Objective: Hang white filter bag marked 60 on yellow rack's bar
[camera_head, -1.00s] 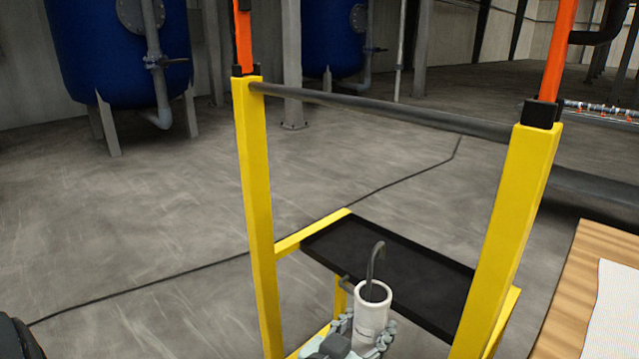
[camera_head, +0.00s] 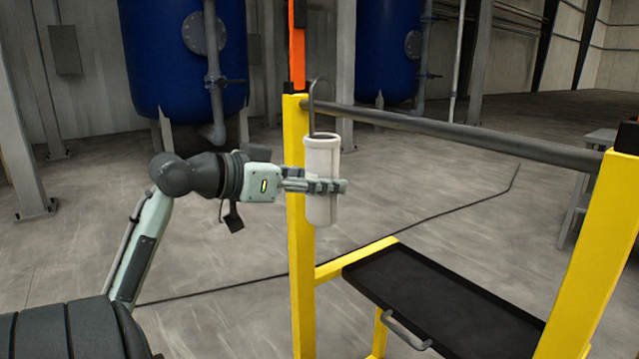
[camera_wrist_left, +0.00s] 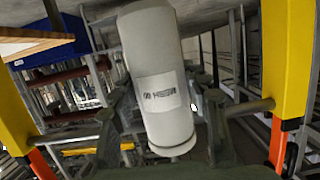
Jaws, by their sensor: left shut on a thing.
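The white filter bag (camera_head: 321,160) is a white cylinder with a grey hook rising from its top. My left gripper (camera_head: 330,186) is shut around its middle and holds it nearly upright in front of the yellow rack's left post (camera_head: 297,230). The hook's curved top stands a little above the rack's grey bar (camera_head: 450,132), near the bar's left end. I cannot tell whether hook and bar touch. My right gripper is not in view.
A black tray (camera_head: 440,300) with a grey handle sits low in the rack. Orange uprights (camera_head: 297,45) rise above the posts. Blue tanks (camera_head: 180,60) stand behind, and a dark cable lies on the open floor.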

